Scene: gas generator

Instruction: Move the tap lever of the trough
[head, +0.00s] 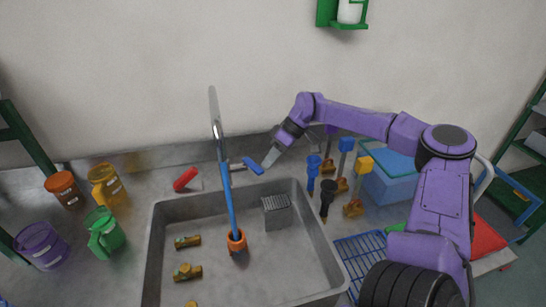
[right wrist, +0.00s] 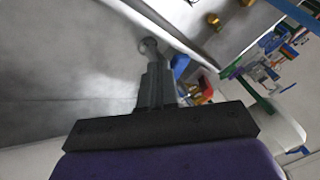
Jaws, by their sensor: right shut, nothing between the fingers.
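The grey trough (head: 154,232) is set in the counter, with a tall curved tap (head: 215,112) at its back edge. A blue tap lever (head: 253,166) sticks out to the right of the tap's base. A red handle (head: 185,179) lies to the left of the tap. My right gripper (head: 270,158) is shut and empty, its tips just beside the right end of the blue lever; I cannot tell whether they touch. In the right wrist view the shut fingers (right wrist: 152,72) show with a blue piece (right wrist: 180,64) close by. My left gripper is out of view.
A blue hose (head: 230,205) with an orange end hangs into the trough, which holds brass fittings (head: 187,272) and a grey grated block (head: 276,209). Blue, black and yellow-topped tools (head: 327,196) stand right of the trough. Jugs (head: 106,234) and pots stand left.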

